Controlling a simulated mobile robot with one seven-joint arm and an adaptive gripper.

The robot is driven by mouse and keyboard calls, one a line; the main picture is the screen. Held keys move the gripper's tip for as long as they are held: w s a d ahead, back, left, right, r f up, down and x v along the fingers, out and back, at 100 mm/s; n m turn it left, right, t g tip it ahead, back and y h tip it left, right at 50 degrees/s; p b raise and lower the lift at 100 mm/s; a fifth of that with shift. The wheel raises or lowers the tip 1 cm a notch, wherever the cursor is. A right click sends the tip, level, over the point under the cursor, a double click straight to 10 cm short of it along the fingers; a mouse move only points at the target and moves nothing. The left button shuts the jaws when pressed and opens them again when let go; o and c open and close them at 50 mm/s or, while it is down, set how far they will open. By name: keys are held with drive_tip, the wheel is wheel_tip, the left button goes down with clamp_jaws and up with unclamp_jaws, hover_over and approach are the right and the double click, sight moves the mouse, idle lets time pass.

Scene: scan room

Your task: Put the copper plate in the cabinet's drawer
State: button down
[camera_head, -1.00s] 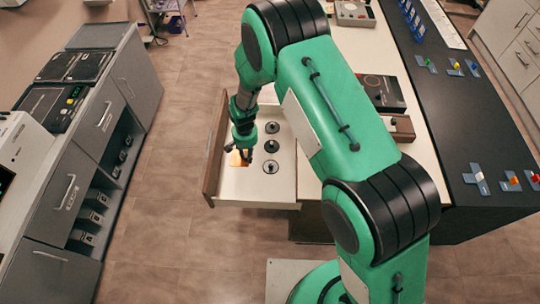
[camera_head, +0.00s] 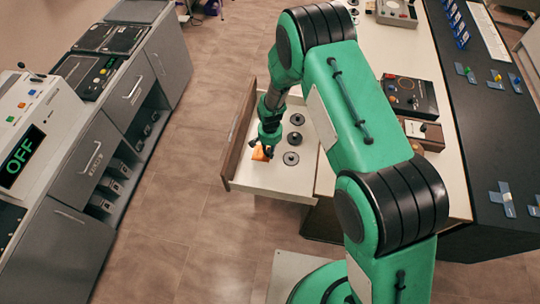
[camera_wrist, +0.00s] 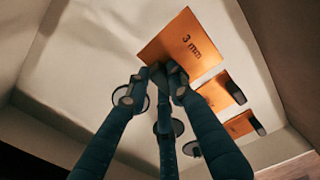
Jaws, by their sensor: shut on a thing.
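The copper plate (camera_wrist: 185,42), a flat orange square marked "3 mm", is at the tips of my gripper (camera_wrist: 160,74) in the wrist view. The fingers are shut on its near edge. In the head view the plate (camera_head: 260,154) shows as a small orange patch beneath my gripper (camera_head: 267,145), inside the open drawer (camera_head: 262,181) near its wooden front. Whether it touches the drawer floor, I cannot tell. Several black round pieces with knobs (camera_head: 291,158) stand in a row in the drawer. The wrist view also shows two smaller orange plates (camera_wrist: 222,90) with dark ends, right of the fingers.
The drawer juts from a cabinet with a pale top (camera_head: 447,170), which carries a black device (camera_head: 408,95) and a brown box (camera_head: 423,133). A grey cabinet row (camera_head: 85,165) with a machine reading OFF (camera_head: 22,155) stands left. Brown floor is clear between.

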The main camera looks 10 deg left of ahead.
drive_tip(key=shift+f+b, duration=0.3)
drive_tip(key=shift+f, duration=1.6)
drive_tip(key=c, duration=1.5)
unclamp_jaws()
drive_tip(key=shift+f, duration=0.15)
drive_tip(key=shift+c, duration=0.2)
wheel_tip(320, 180, up, 12)
drive_tip(key=shift+r+p, duration=0.2)
drive_tip(key=shift+p, duration=0.7)
